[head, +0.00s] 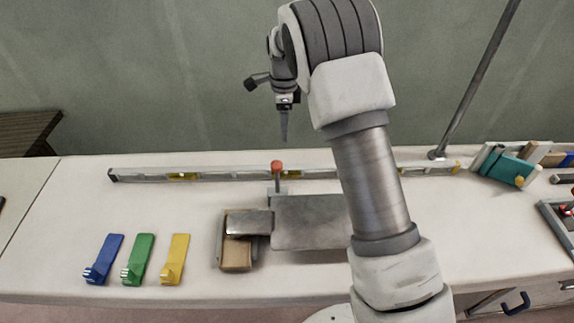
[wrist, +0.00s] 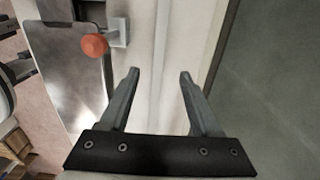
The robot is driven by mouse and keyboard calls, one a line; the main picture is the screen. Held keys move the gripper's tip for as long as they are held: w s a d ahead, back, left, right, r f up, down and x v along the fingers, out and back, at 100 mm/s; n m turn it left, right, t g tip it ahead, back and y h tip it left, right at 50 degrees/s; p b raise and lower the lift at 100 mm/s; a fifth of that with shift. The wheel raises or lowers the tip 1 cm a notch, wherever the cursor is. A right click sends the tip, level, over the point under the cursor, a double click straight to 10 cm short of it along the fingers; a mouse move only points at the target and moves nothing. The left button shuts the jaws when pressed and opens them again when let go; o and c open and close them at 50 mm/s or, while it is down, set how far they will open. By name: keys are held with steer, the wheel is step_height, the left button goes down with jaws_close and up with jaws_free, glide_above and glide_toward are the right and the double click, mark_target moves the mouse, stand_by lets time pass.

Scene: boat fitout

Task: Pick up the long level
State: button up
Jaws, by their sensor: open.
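The long level (head: 235,174) is a thin silver bar with yellow vial windows and a dark end cap at its left. It lies along the back of the bench, left to right, partly hidden behind a red-knobbed post and my arm. My gripper (head: 284,136) is above the bench near the level's middle, fingers pointing down, apart from it. In the wrist view my gripper (wrist: 160,74) is open with nothing between the fingers. A pale lengthwise strip runs beyond the fingertips there; I cannot tell the level's edges clearly.
A red knob (head: 277,165) stands beside a grey metal plate (head: 305,222), just in front of the level. Blue (head: 104,258), green (head: 138,258) and yellow (head: 175,258) tools lie front left. A slanted pole (head: 478,80) and a teal item (head: 508,170) are at right.

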mark_target(286, 166)
step_height(286, 166, down, 12)
steer(key=shift+f+b, duration=0.25)
steer(key=shift+b, duration=0.4)
steer(key=f, duration=0.5)
steer(key=shift+d+f+b, duration=0.15)
steer(key=shift+d+b, duration=0.1)
steer(key=shift+b, duration=0.05)
jaws_close()
stand_by(0.8)
